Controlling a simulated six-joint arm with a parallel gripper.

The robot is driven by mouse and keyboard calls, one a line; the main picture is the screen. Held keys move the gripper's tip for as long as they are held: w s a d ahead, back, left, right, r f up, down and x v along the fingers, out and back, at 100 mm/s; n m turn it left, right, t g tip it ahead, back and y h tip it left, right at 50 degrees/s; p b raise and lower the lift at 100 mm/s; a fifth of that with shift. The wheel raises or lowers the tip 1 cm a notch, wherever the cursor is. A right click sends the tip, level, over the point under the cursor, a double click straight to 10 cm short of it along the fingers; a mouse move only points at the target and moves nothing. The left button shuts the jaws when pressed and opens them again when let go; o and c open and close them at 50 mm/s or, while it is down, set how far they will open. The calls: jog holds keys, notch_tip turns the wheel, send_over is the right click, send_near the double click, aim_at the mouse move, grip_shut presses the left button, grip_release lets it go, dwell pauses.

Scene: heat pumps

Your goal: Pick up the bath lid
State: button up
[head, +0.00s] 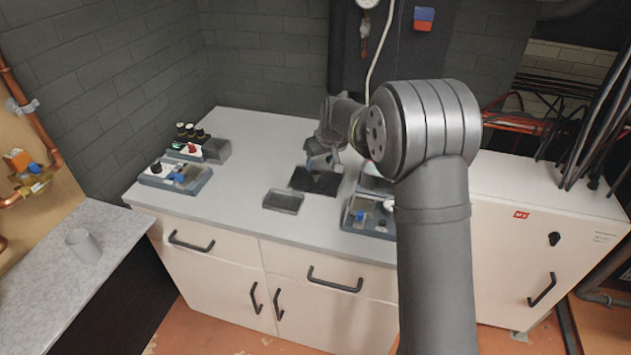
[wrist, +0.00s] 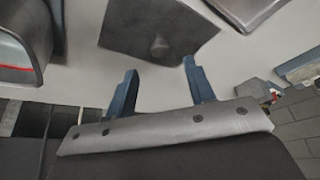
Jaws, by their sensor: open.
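A dark, flat, square plate, which looks like the bath lid (head: 313,183), lies on the white worktop below my gripper (head: 325,163). I cannot tell the exact height of the fingers above the lid. My arm hides part of the worktop to the right.
A shallow grey tray (head: 284,201) sits just in front of the lid. Units with knobs stand at the left (head: 176,177) and at the right (head: 366,217), partly behind my arm. The worktop between the left unit and the tray is clear.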

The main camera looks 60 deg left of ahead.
aim_at(316, 172)
jog(key=x, duration=0.5)
jog(key=shift+s+d+f, duration=0.1)
jog(key=shift+c, duration=0.4)
grip_shut()
